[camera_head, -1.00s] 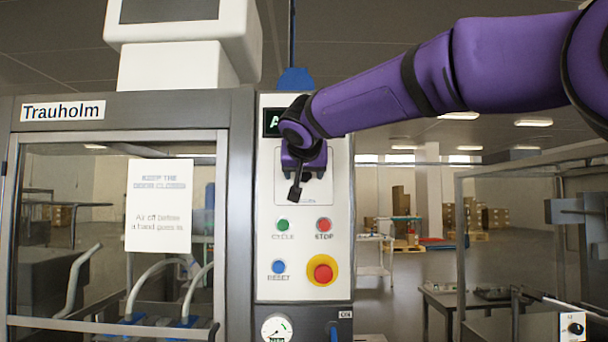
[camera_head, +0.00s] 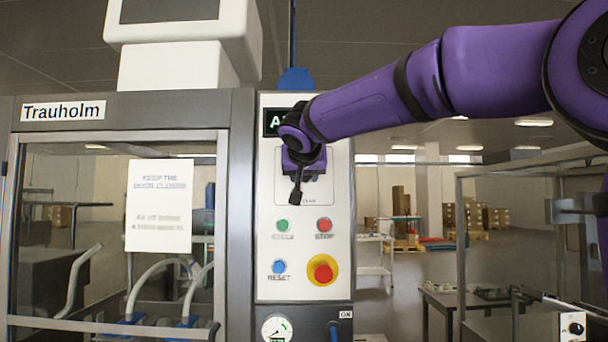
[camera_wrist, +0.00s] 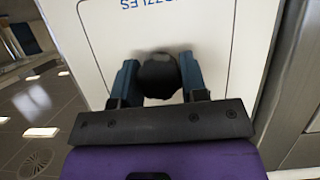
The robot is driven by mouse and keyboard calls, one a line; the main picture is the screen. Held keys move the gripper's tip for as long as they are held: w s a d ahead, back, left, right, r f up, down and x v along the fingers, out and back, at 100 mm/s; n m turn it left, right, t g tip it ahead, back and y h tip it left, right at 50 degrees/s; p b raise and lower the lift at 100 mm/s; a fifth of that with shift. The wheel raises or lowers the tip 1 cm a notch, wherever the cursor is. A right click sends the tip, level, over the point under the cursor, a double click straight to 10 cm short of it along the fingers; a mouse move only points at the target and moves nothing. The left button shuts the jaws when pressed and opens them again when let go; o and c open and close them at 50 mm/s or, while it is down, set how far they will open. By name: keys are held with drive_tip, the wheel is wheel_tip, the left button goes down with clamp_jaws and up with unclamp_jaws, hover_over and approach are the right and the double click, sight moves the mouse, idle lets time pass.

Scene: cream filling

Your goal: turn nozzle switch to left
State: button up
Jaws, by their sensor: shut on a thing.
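The nozzle switch is a round black knob (camera_wrist: 158,76) on a white panel, seen in the wrist view below blue lettering that appears upside down and reads "ZZLES". My gripper (camera_wrist: 158,85) is shut on the knob, with one blue-grey finger on each side of it. In the head view my gripper (camera_head: 298,180) is at the upper part of the white control panel (camera_head: 335,240), just under the small display. There the knob is hidden behind my gripper. Which way the knob points cannot be told.
Below my gripper are a green button (camera_head: 282,225), a red button (camera_head: 324,225), a blue button (camera_head: 279,267) and a red emergency stop (camera_head: 323,270) on a yellow ring. A gauge (camera_head: 276,329) sits lower. A glazed door (camera_head: 110,285) stands to the left.

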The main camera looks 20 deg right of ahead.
drive_tip(key=n+h, duration=0.2)
drive_tip(key=n, duration=0.1)
drive_tip(key=shift+a+g, duration=0.1)
drive_tip(key=shift+g, duration=0.2)
drive_tip(key=n+h, duration=0.2)
drive_tip(key=n, duration=0.1)
drive_tip(key=shift+a+n, duration=0.1)
drive_tip(key=shift+n, duration=0.2)
drive_tip(key=n+h, duration=0.2)
drive_tip(key=n, duration=0.1)
drive_tip(key=shift+f, duration=0.1)
drive_tip(key=shift+n+t+h, duration=0.7)
drive_tip(key=shift+n, duration=1.1)
drive_tip(key=shift+f, duration=0.1)
drive_tip(key=o, duration=0.9)
